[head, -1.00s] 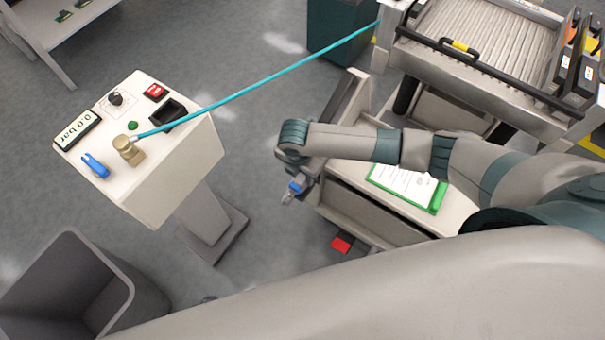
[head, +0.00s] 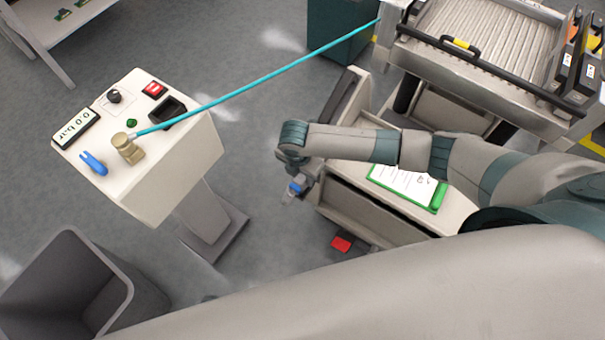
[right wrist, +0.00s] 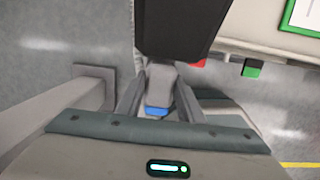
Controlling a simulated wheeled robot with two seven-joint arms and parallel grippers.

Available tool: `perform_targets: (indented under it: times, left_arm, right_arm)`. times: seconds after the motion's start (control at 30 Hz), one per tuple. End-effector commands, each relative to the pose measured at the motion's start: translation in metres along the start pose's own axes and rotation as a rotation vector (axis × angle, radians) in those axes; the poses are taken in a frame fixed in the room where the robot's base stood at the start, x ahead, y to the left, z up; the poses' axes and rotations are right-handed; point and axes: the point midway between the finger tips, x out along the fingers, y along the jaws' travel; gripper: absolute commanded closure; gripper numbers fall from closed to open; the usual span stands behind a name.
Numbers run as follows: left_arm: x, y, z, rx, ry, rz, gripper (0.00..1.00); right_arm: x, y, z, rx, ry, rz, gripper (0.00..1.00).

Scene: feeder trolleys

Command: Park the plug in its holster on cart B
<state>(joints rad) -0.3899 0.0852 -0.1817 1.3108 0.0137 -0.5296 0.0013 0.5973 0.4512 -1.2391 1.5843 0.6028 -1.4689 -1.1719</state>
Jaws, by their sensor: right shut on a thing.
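My right gripper (head: 291,194) hangs in front of the pale trolley with the clipboard, low in the middle of the head view. A small grey plug with a blue part (head: 296,187) shows at its fingers. In the right wrist view the two fingers (right wrist: 158,108) close on this grey and blue piece. A large dark block (right wrist: 182,25) covers the top middle there; I cannot tell what it belongs to or whether the plug touches it. No holster can be made out, and no cart letter is readable. My left gripper is out of view.
A console (head: 168,170) stands left, with a brass fitting (head: 127,149) and a cyan hose (head: 260,78) running to the upper right. A roller-top cart (head: 490,45) is at upper right. A grey bin (head: 75,285) stands lower left. A red piece (head: 341,244) lies low near the trolley.

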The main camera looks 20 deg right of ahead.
Motion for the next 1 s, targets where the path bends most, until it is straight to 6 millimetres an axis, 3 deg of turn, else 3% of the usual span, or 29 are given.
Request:
perform_targets:
  times: [0.8, 0.83, 0.9, 1.0]
  left_arm:
    - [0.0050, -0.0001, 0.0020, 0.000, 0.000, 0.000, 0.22]
    - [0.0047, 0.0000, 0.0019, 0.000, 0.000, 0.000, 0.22]
    - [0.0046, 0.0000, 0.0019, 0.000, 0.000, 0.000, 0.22]
    - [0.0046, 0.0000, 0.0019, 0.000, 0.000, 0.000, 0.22]
  right_arm:
    - [0.0101, 0.0002, -0.0013, 0.000, 0.000, 0.000, 1.00]
    - [0.0098, 0.0002, -0.0012, 0.000, 0.000, 0.000, 0.61]
    - [0.0096, 0.0002, -0.0012, 0.000, 0.000, 0.000, 0.45]
    - [0.0097, 0.0002, -0.0012, 0.000, 0.000, 0.000, 0.44]
